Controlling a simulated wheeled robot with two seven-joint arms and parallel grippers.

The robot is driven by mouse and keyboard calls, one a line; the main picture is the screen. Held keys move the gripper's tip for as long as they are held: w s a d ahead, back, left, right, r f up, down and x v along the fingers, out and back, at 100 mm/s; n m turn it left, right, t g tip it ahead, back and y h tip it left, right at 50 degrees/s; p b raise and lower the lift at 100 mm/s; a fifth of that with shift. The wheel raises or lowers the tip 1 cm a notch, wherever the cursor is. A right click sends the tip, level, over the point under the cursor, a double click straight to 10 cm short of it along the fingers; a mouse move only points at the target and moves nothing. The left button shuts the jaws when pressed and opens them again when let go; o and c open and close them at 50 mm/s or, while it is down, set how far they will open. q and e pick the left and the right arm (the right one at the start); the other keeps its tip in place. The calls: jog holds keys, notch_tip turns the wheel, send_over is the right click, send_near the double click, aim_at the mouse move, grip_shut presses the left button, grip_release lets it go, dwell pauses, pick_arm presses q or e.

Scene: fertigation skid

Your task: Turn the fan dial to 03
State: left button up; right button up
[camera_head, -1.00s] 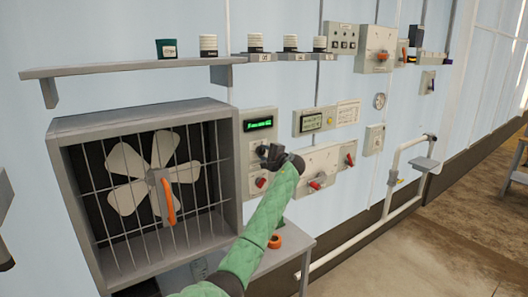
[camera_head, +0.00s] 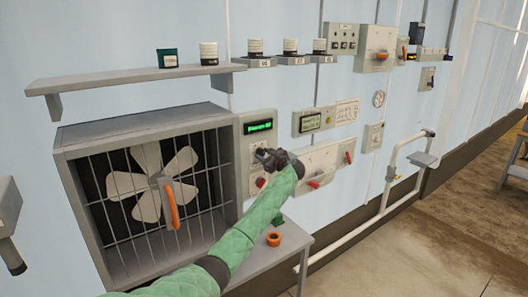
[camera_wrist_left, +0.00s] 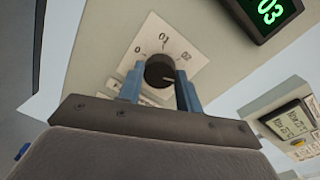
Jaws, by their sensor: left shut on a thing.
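The fan dial is a round black knob (camera_wrist_left: 160,72) on a pale plate marked 0, 01 and 02 in the left wrist view. My left gripper (camera_wrist_left: 160,88), with blue fingers, is shut on the knob, one finger at each side. A light mark on the knob faces right, past the 02 label; the right finger hides the scale there. A green display (camera_wrist_left: 268,12) beside it ends in 03. In the head view, my left gripper (camera_head: 268,157) covers the dial below the green display (camera_head: 261,128). My right gripper is not in view.
A panel with red handles (camera_head: 314,184) is close on the right. A small table (camera_head: 262,262) stands below.

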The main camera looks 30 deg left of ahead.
pick_arm(q)
jog(key=shift+m+p, duration=0.65)
jog(key=shift+m, duration=0.55)
jog(key=shift+f+m+p, duration=0.2)
jog(key=shift+m+p, duration=0.25)
jog(key=shift+m, duration=0.65)
jog(key=o, duration=0.9)
jog(key=shift+o, duration=0.5)
jog(key=shift+d, duration=0.1)
